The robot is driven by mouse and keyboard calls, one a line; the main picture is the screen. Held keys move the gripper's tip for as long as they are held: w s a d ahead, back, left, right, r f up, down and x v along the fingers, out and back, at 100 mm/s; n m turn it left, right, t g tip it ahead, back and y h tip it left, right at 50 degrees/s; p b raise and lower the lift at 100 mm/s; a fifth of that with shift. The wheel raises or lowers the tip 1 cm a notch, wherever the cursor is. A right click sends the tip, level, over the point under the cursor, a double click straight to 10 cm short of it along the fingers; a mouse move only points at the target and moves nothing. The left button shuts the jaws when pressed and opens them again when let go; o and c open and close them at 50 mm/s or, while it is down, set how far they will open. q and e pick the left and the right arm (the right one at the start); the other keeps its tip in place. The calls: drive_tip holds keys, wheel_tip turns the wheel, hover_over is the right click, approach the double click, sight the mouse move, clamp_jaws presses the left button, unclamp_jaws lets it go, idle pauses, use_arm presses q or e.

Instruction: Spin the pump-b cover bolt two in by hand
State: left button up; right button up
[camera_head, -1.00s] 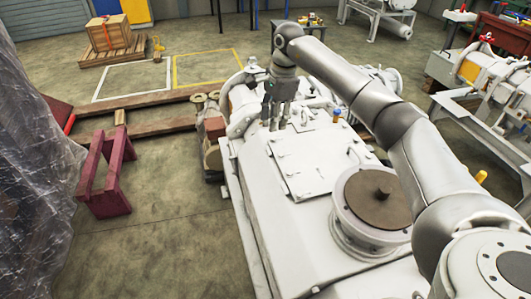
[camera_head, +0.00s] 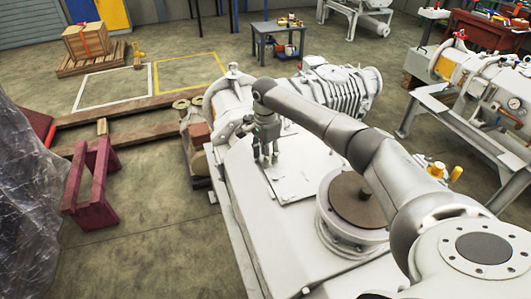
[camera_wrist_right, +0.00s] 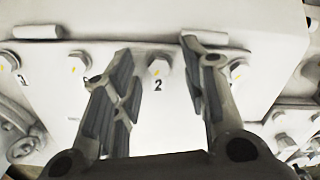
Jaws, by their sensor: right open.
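The bolt marked 2 (camera_wrist_right: 158,68) has a pale hex head with a yellow mark and sits at the edge of a white cover (camera_wrist_right: 165,115) in the right wrist view. My right gripper (camera_wrist_right: 157,52) is open, with its fingers to the left and right of that bolt head in the picture; contact cannot be told. In the head view my right gripper (camera_head: 268,158) points down at the cover plate (camera_head: 300,186) on the white pump housing (camera_head: 235,210). The bolt is too small to make out there. My left gripper is not in view.
Other bolt heads (camera_wrist_right: 80,63) (camera_wrist_right: 238,69) line the same edge, close outside the fingers. A round brown-topped flange (camera_head: 352,200) stands beside my right arm. A ribbed motor (camera_head: 335,88) lies behind. A maroon stand (camera_head: 92,185) is on the floor at left.

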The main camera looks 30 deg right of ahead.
drive_tip(key=shift+c, duration=0.2)
clamp_jaws()
idle(0.3)
